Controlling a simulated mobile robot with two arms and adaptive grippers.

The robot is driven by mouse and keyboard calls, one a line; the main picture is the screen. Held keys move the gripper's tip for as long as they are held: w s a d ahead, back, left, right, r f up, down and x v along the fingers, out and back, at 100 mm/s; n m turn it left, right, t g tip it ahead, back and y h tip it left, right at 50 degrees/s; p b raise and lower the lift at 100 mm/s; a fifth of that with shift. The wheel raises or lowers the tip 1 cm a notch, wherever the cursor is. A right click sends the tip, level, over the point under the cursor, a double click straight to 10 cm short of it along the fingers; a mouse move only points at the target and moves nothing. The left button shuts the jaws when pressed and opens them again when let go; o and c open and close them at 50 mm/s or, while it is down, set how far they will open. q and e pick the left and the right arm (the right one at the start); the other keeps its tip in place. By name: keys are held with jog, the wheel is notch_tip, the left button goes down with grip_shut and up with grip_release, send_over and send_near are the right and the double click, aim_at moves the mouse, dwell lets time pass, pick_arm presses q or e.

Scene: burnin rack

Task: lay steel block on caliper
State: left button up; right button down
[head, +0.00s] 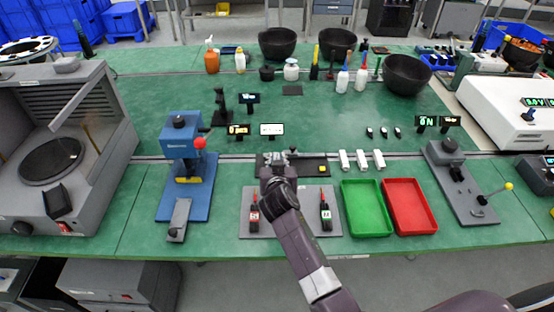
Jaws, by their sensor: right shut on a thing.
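I cannot make out the caliper for certain. My left gripper is not in view.
A blue press (184,168) with a red knob stands left. Several white pieces (361,160) lie right of the fixture.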

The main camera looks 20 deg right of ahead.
jog(key=shift+f+b, duration=1)
jog(key=shift+f, duration=0.1)
jog(key=c, duration=1.7)
grip_release()
